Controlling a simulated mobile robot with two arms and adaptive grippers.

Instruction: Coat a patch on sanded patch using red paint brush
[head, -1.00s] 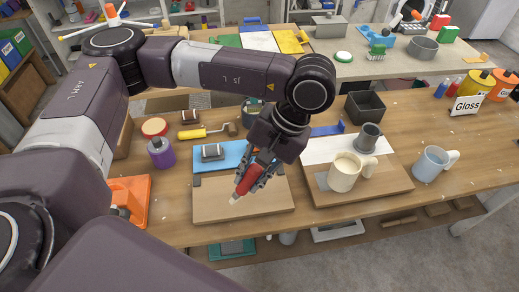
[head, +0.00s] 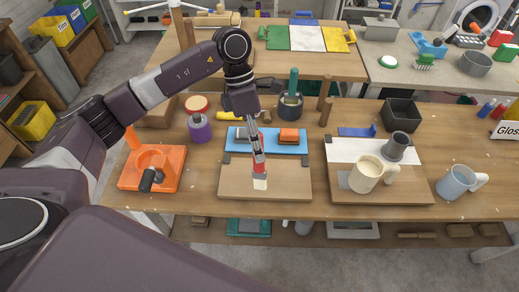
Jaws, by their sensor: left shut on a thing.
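My left gripper (head: 257,150) is shut on the red paint brush (head: 258,166). The brush hangs nearly upright with its pale bristles down, over the middle of the wooden board (head: 225,185). I cannot tell whether the bristle tip touches the board. I cannot make out the edges of a sanded patch on this board. A second board (head: 400,190) to the right carries a white sheet, a cream mug (head: 366,175) and a grey mug (head: 398,145); a small greyish patch shows beside the cream mug. My right gripper is not in view.
A blue tray (head: 263,138) with an orange block (head: 289,137) lies behind the board. An orange holder (head: 155,165) and purple jar (head: 200,128) stand left. A dark pot (head: 290,106) stands behind. A blue mug (head: 456,181) is right. Bare table lies between boards and blue mug.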

